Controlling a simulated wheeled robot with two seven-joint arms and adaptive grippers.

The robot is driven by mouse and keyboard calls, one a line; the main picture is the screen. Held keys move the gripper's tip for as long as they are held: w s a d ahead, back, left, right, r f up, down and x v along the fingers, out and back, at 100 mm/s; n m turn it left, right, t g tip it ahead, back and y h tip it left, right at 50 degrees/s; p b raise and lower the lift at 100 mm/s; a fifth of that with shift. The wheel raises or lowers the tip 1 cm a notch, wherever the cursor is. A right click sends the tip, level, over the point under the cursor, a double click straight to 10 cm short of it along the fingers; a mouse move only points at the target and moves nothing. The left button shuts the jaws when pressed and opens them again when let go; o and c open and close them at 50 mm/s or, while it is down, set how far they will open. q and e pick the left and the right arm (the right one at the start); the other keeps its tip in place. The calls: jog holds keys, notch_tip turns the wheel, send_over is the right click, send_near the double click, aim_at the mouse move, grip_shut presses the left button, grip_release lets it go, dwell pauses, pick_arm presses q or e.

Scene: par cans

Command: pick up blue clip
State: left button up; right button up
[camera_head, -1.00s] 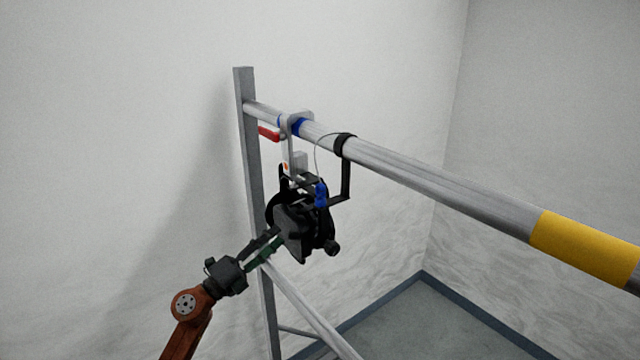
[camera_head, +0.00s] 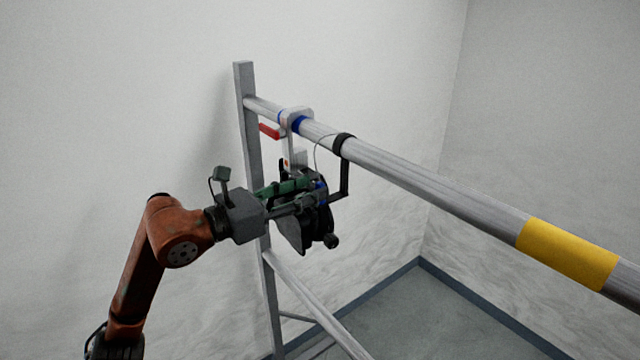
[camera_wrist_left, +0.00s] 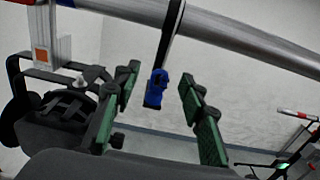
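The blue clip (camera_wrist_left: 156,88) hangs on a dark strap below the rail in the left wrist view. It lies between the two green-padded fingers of my left gripper (camera_wrist_left: 158,108), apart from both. The fingers are open. In the head view the blue clip (camera_head: 320,188) shows only in part, beside the fingertips of my left gripper (camera_head: 316,190). The gripper reaches in from the left, in front of the black lamp. My right gripper is in neither view.
A black par can (camera_head: 306,228) hangs from the metal rail (camera_head: 420,182) by a bracket, close to my left gripper. A grey upright post (camera_head: 250,150) stands behind the gripper. A red handle (camera_head: 269,131) juts out by the clamp. The rail's right part has a yellow band (camera_head: 566,254).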

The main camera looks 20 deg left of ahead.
aim_at(318, 187)
pick_arm(q)
jog(key=p+x, duration=0.1)
jog(key=x, duration=0.2)
jog(key=shift+w+d+f, duration=0.15)
jog(key=shift+w+d, duration=0.05)
jog(key=shift+d, duration=0.05)
jog(key=shift+s+a, duration=0.1)
jog(key=shift+c, duration=0.5)
grip_shut()
